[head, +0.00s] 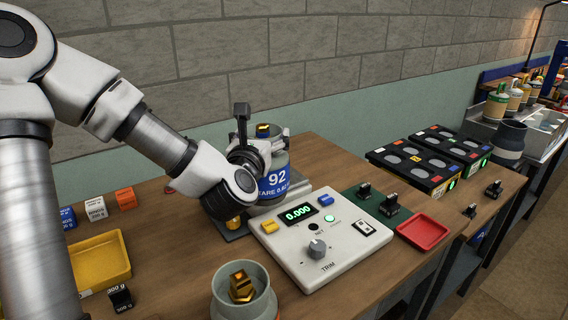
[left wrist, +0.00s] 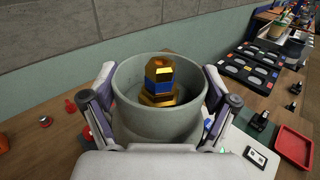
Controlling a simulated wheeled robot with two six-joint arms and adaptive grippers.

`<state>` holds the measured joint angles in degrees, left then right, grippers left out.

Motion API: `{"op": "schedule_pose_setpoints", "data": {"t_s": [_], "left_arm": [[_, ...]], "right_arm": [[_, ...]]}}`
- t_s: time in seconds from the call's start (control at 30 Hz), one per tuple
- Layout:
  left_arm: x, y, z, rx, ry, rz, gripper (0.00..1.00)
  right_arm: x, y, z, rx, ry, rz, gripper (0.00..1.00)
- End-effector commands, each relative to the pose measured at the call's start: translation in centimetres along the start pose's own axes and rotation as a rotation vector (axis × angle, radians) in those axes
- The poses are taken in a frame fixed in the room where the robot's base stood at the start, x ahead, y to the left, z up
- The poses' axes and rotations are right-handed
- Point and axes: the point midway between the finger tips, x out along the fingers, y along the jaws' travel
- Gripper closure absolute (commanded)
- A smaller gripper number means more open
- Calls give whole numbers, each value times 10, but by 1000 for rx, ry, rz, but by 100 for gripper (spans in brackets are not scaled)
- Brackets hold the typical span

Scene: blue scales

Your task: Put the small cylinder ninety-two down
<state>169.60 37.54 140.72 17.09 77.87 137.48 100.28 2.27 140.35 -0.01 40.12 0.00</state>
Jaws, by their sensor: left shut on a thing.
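The small cylinder ninety-two (head: 277,183) is a grey cup with a blue band reading 92. It stands upright behind the scale's control panel (head: 322,238), whose display reads 0.000. My left gripper (head: 258,160) is shut on it. In the left wrist view, the fingers of my left gripper (left wrist: 158,100) hold the cylinder (left wrist: 155,122) from both sides. A gold weight with a blue band (left wrist: 160,78) is inside it. The arm and panel hide its base, so I cannot tell whether it touches the surface beneath. My right gripper is not in view.
A second grey cup (head: 228,304) with a gold weight stands at the front. A yellow tray (head: 102,262) and small labelled blocks are at the left. A red tray (head: 423,232), black weights and black cases (head: 430,160) are at the right. The wall is close behind.

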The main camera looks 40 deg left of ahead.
Motion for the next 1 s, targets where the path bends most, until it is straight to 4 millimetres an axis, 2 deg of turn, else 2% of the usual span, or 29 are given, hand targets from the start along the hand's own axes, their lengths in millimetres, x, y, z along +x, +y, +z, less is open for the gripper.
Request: {"op": "schedule_pose_setpoints", "data": {"t_s": [0.23, 0.27, 0.4, 0.53, 0.8, 1.0], "left_arm": [[53, 11, -10, -3, -9, 6, 83], [61, 12, -4, -1, -6, 5, 83], [99, 18, -5, 1, -3, 5, 83], [128, 23, -8, 2, -6, 4, 83], [155, 27, -12, 2, -6, 3, 83], [153, 26, -40, 3, -3, 1, 83]], "right_arm": [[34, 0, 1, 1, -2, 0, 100], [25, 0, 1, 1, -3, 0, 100], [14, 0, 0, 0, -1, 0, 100], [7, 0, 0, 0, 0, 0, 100], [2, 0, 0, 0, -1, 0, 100], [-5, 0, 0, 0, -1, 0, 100]]}}
